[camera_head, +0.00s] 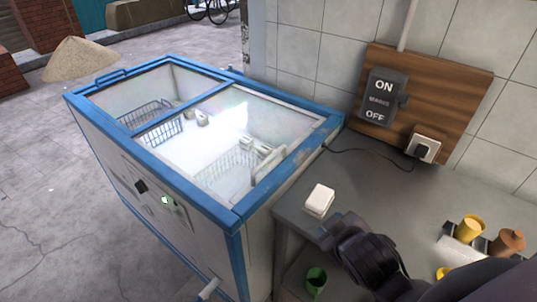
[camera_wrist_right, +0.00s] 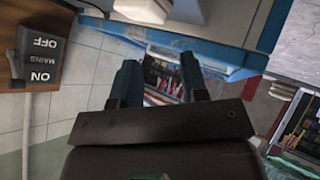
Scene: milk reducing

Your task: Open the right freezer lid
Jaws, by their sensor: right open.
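The chest freezer (camera_head: 245,262) is white with a blue rim and has two glass-topped sections side by side. The right freezer lid (camera_head: 262,122) looks flat and shut, with a bright glare on its glass and wire baskets showing beneath. A blue handle (camera_head: 110,76) sits at the far left end; I cannot make out a handle on the right lid. My dark right gripper (camera_head: 335,232) is over the grey counter, to the right of the freezer and apart from the lid. In the wrist view my right gripper (camera_wrist_right: 158,78) is open, with nothing between its fingers. My left gripper is not in view.
The grey counter (camera_head: 400,190) adjoins the freezer's right side. A mains switch (camera_head: 384,97) and socket (camera_head: 424,148) are on the tiled wall behind.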

